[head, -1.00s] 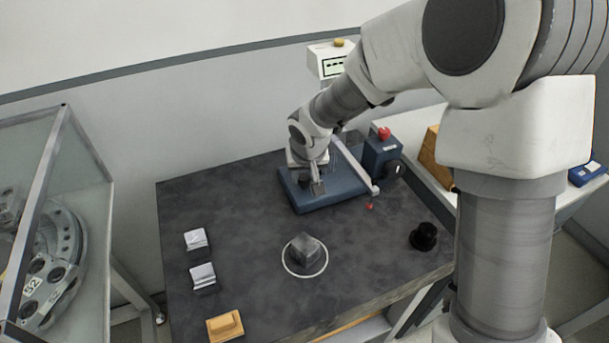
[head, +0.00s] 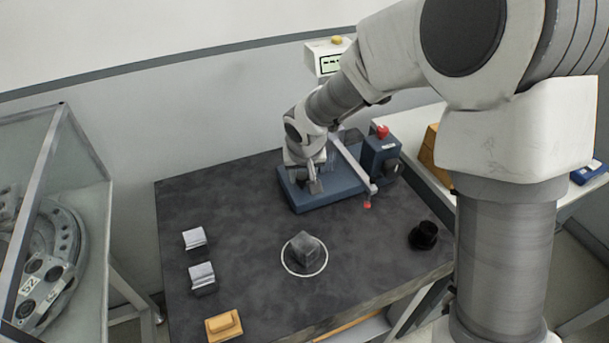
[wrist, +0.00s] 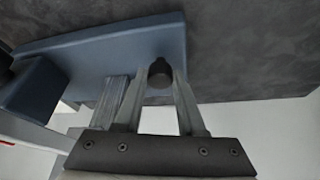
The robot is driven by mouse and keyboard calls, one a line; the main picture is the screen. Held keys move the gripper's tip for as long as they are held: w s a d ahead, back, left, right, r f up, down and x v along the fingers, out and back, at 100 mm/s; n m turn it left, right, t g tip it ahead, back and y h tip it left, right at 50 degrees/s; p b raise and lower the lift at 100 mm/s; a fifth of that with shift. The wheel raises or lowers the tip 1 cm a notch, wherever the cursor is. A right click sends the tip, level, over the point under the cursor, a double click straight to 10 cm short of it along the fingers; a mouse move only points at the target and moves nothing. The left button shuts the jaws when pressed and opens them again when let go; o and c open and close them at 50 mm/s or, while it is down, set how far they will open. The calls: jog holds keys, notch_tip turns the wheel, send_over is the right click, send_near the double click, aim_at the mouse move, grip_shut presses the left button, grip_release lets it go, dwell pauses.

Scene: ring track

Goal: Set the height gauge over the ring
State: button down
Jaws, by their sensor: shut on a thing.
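The height gauge (head: 338,193) has a flat blue base on the dark table, with a blue block at its right end. A pale bar with a red tip (head: 367,205) reaches toward the front from it. My gripper (head: 316,187) is over the left part of the base. In the wrist view, its fingers (wrist: 158,82) are shut on a small dark knob (wrist: 160,73) at the base. The white ring (head: 284,262) lies on the table in front of the gauge, around a grey block (head: 306,248). The gauge is behind the ring, apart from it.
Two pale metal blocks (head: 194,238) (head: 203,274) and a wooden block (head: 224,325) stand at the left. A black cup-like part (head: 424,235) is at the right. A display (head: 328,60) stands behind. The table between gauge and ring is clear.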

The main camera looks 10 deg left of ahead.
jog(key=s+a+b, duration=0.2)
jog(key=a, duration=0.2)
jog(key=s+a+b, duration=0.2)
jog(key=s+a, duration=0.1)
jog(key=a, duration=0.1)
jog(key=s+a+b, duration=0.2)
jog(key=a+b, duration=0.1)
jog(key=shift+s+a+f, duration=0.1)
jog(key=shift+s+a, duration=0.1)
jog(key=shift+a, duration=0.2)
jog(key=shift+s+a, duration=0.15)
jog(key=shift+a, duration=0.05)
jog(key=c, duration=0.5)
grip_release()
jog(key=shift+a, duration=0.1)
jog(key=shift+r, duration=0.2)
jog(key=shift+d+r, duration=0.2)
jog(key=shift+r, duration=0.05)
jog(key=p+v, duration=0.3)
jog(key=v, duration=1.3)
jog(key=shift+s+r, duration=0.3)
jog(key=shift+d, duration=0.1)
